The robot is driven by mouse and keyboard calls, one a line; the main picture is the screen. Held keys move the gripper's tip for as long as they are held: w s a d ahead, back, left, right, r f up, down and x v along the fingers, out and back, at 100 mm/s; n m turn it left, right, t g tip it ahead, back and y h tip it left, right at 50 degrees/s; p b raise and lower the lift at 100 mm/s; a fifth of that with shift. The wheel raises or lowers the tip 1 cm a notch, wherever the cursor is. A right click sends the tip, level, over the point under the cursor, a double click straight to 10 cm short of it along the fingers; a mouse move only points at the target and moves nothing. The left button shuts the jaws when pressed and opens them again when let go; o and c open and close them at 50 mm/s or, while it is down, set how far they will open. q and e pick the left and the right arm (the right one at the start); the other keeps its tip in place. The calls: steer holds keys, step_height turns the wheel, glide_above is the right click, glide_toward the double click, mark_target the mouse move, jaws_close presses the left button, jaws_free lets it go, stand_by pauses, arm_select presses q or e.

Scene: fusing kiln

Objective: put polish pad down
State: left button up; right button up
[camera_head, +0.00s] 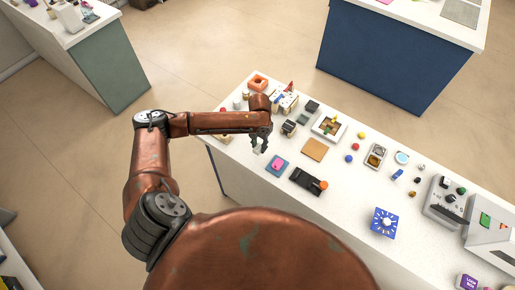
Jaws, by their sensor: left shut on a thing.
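My left gripper (260,145) points down over the near left part of the white worktop (345,215). It is shut on a small pale thing, which I take to be the polish pad (257,150). The fingers hide part of it, and I cannot tell whether it touches the worktop. My right gripper is not in view.
A blue square with a pink piece (277,165) lies just right of the gripper. Blocks (284,101) stand behind. The worktop's front left strip is bare.

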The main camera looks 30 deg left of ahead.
mark_target(258, 145)
arm_select(q)
steer(key=shift+a+f, duration=0.2)
steer(key=f, duration=0.2)
steer(key=f+p, duration=0.1)
steer(key=shift+w+a, duration=0.15)
steer(key=shift+a, duration=0.1)
steer(key=shift+f, duration=0.5)
steer(key=o, duration=1)
steer(key=shift+f, duration=0.1)
step_height(258, 145, up, 12)
steer(key=shift+r+b, duration=0.15)
steer(key=shift+b, duration=0.65)
